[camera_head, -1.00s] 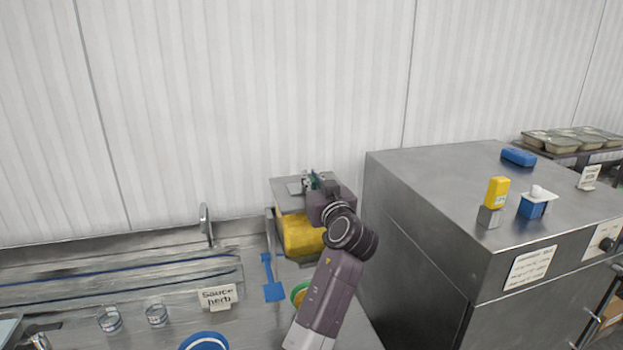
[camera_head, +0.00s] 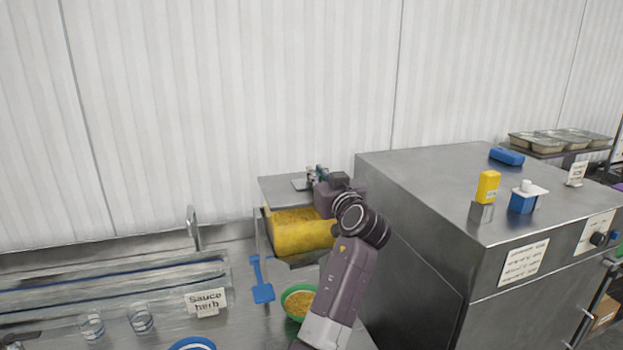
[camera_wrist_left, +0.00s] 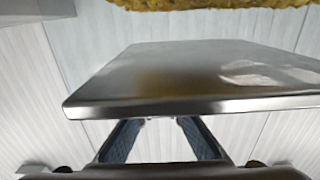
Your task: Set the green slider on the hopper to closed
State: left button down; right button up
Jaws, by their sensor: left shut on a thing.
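The hopper (camera_head: 277,188) is a metal frame with a flat grey top and yellow rice (camera_head: 297,234) below it, against the back wall. My left gripper (camera_head: 318,178) is at the upper right of the hopper, shut on a small part. A small green bit at its fingertips seems to be the green slider (camera_head: 311,172); its position is hard to read. In the left wrist view, the fingers of my left gripper (camera_wrist_left: 160,128) reach behind the edge of a metal plate (camera_wrist_left: 190,75), which hides their tips. My right gripper is not in view.
A green bowl (camera_head: 287,305) of yellow food sits below the hopper, close beside my left forearm. A blue tool (camera_head: 262,290) lies left of it. A large steel cabinet (camera_head: 412,235) stands close on the right. Glasses and a sauce herb sign (camera_head: 206,302) are at the left.

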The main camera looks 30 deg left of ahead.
pick_arm(q)
jog(key=shift+d, duration=0.15)
jog(key=c, duration=2)
grip_release()
jog(key=shift+w+d, duration=0.2)
jog(key=shift+s+d, duration=0.1)
jog(key=shift+s, duration=0.15)
jog(key=v, duration=0.7)
jog(key=shift+d+f, duration=0.1)
